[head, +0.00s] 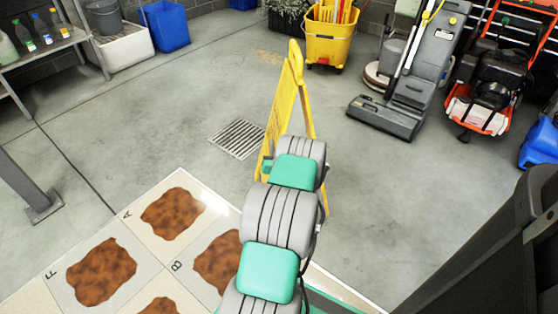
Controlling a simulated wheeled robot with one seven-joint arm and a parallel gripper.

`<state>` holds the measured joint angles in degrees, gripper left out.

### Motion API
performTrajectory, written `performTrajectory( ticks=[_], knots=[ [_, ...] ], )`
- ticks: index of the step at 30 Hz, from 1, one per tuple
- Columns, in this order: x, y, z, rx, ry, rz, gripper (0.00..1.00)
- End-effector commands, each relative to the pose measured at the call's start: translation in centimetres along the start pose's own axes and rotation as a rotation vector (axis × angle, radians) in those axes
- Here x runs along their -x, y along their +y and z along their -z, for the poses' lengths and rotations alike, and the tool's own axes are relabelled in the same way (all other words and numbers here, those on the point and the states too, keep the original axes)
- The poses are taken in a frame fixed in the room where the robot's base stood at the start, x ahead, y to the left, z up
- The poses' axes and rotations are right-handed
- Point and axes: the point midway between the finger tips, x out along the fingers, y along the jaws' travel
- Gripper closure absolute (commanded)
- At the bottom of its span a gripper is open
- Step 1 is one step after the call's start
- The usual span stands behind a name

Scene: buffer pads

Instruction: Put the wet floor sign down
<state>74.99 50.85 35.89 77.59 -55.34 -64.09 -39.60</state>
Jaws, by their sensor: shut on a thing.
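The yellow wet floor sign (299,82) is upright near the middle of the head view, beyond the end of my arm. Its two panels are slightly spread, and one leg shows to the right of my arm. My arm covers the middle and much of the lower part of the sign. My gripper (267,166) is at the sign, mostly hidden behind my wrist, and is shut on it. The fingertips are hidden. I cannot tell whether the sign's feet touch the floor.
Pale pads with brown stains (102,272), marked with letters, lie at the lower left. A floor drain (238,138) is left of the sign. A yellow mop bucket (330,42), a grey floor machine (408,95) and an orange-black machine (490,90) stand behind. Grey floor between is clear.

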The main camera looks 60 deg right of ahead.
Motion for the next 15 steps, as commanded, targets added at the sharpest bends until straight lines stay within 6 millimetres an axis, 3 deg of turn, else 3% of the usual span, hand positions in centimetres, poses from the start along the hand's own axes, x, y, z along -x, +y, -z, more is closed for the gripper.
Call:
performTrajectory(
  ticks=[8,15],
  knots=[
    [-0.5,1.4,-3.5,0.001,0.005,0.001,1.0],
    [-0.5,1.2,-3.4,0.001,0.005,0.003,1.0]
  ],
)
